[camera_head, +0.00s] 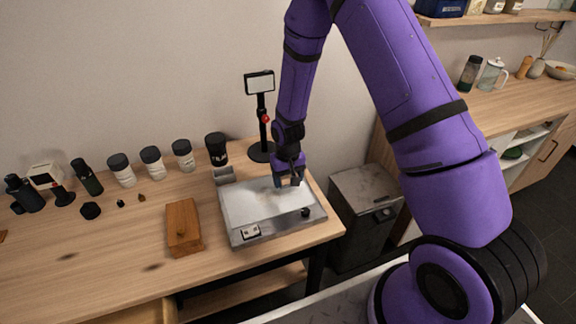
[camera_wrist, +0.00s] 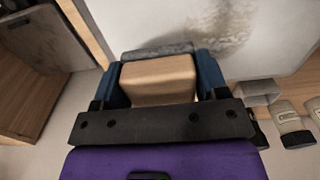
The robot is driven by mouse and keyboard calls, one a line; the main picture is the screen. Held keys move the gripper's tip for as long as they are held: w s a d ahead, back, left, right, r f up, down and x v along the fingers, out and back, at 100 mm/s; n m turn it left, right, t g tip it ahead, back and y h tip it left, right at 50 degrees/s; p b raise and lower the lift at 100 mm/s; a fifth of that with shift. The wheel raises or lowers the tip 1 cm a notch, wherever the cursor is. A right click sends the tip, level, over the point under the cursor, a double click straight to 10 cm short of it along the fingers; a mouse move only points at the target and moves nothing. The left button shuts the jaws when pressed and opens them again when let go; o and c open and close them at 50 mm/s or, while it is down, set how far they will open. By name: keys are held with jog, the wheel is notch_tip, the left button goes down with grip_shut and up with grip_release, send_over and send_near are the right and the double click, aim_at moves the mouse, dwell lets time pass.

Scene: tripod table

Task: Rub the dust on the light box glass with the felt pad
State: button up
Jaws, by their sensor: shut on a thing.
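The light box (camera_head: 275,229) lies on the wooden table with its pale glass (camera_head: 250,205) facing up. My gripper (camera_head: 290,182) is over the far right part of the glass. In the wrist view my gripper (camera_wrist: 160,85) is shut on the felt pad, a wooden block (camera_wrist: 158,80) with a grey felt layer (camera_wrist: 157,50) between the two blue fingers. A brownish grey dust smear (camera_wrist: 215,35) is on the glass just beyond the pad, slightly to its right. I cannot tell whether the felt touches the glass. In the head view the pad is mostly hidden by my gripper.
A small grey tray (camera_head: 224,175) adjoins the box's far left corner. A wooden block (camera_head: 183,228) lies left of the box. A black stand (camera_head: 262,150) is behind it, and several jars (camera_head: 152,163) line the wall. A grey bin (camera_head: 362,215) stands beyond the table's right edge.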

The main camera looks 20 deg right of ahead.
jog(key=shift+r, duration=2.2)
